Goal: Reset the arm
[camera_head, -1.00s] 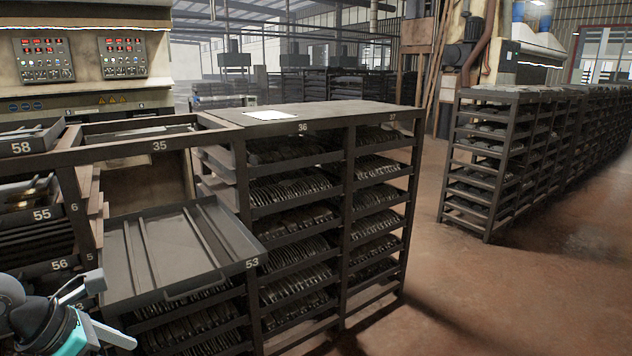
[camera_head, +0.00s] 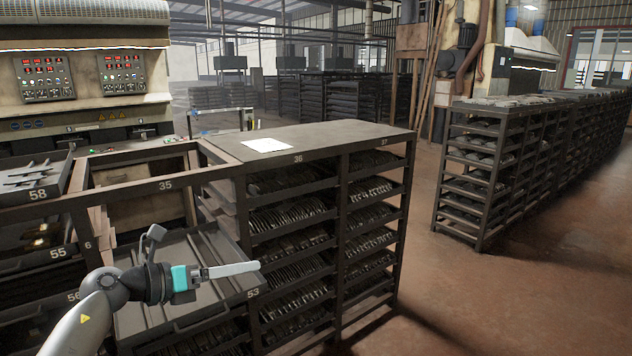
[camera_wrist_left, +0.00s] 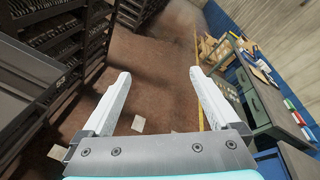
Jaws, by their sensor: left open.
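My left gripper (camera_head: 234,270) comes in from the lower left in the head view, in front of the pulled-out tray 53 (camera_head: 205,246). Its two pale fingers overlap there and point to the right. In the left wrist view the left gripper (camera_wrist_left: 160,75) shows both fingers spread wide with nothing between them, only brown floor beyond. My right gripper is not in either view.
A dark rack (camera_head: 341,240) with slots full of brake shoes stands right of my left gripper. A paper (camera_head: 267,145) lies on its top. A second rack (camera_head: 470,185) stands farther right, with open floor (camera_head: 440,300) between. A workbench (camera_wrist_left: 272,112) shows in the wrist view.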

